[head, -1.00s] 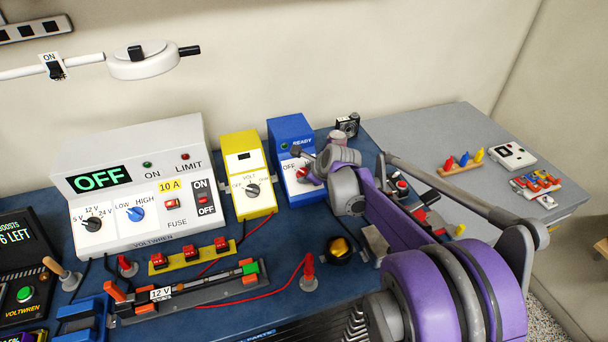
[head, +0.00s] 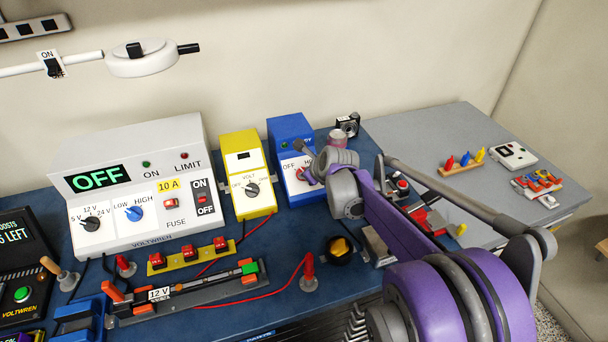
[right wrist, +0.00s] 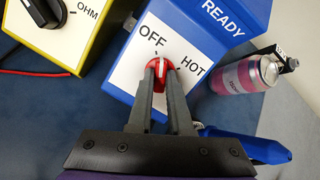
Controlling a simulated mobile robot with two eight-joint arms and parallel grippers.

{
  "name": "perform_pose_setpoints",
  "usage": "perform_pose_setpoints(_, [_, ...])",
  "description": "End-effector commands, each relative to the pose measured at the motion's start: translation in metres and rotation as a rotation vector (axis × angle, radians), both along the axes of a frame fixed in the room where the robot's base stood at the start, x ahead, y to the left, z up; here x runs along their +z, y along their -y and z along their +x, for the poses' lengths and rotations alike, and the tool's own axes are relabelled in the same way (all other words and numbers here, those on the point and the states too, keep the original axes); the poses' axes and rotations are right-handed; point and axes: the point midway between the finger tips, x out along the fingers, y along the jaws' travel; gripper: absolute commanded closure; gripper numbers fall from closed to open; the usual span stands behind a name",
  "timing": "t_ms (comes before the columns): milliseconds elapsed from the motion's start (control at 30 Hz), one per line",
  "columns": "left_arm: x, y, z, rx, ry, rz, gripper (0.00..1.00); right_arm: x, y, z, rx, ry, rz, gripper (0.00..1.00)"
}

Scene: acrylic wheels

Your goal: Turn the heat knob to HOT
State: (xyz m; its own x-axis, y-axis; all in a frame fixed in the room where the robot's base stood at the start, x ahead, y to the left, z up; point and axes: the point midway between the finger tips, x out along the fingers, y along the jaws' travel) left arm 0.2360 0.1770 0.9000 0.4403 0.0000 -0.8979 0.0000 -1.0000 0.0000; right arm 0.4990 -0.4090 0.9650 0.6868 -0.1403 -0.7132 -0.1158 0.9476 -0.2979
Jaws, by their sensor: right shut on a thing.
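The blue heater box (head: 291,142) stands at the back of the bench, with READY on its upper face and a white dial panel marked OFF and HOT (right wrist: 137,77). Its red heat knob (right wrist: 166,63) shows in the right wrist view, with a white pointer aimed roughly upward, nearer OFF than HOT. My right gripper (right wrist: 162,72) is shut on the knob, one finger on each side. In the head view my right arm covers part of the panel and the knob (head: 303,174). My left gripper is not in view.
A yellow meter (head: 245,170) stands just left of the heater box. A pink can (right wrist: 243,75) and a camera (head: 347,125) sit to its right. A red post (head: 309,272) and a yellow-and-black knob (head: 340,248) stand in front on the blue bench.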

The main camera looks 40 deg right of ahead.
Motion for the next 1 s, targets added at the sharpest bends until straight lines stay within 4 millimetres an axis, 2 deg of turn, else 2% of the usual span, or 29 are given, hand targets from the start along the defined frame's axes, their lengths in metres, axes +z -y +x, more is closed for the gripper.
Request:
perform_pose_setpoints(167, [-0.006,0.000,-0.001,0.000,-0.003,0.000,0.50,-0.001,0.000,0.000,-0.101,0.023,0.072,1.00])
perform_pose_setpoints(533, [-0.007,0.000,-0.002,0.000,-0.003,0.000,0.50,-0.001,-0.001,0.000,-0.135,0.030,0.097,1.00])
perform_pose_setpoints(800, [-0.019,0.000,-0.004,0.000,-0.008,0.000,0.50,-0.002,-0.002,0.000,-0.364,0.082,0.260,1.00])
perform_pose_setpoints(1000, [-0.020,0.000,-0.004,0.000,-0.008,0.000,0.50,-0.001,-0.002,0.000,-0.429,0.098,0.306,1.00])
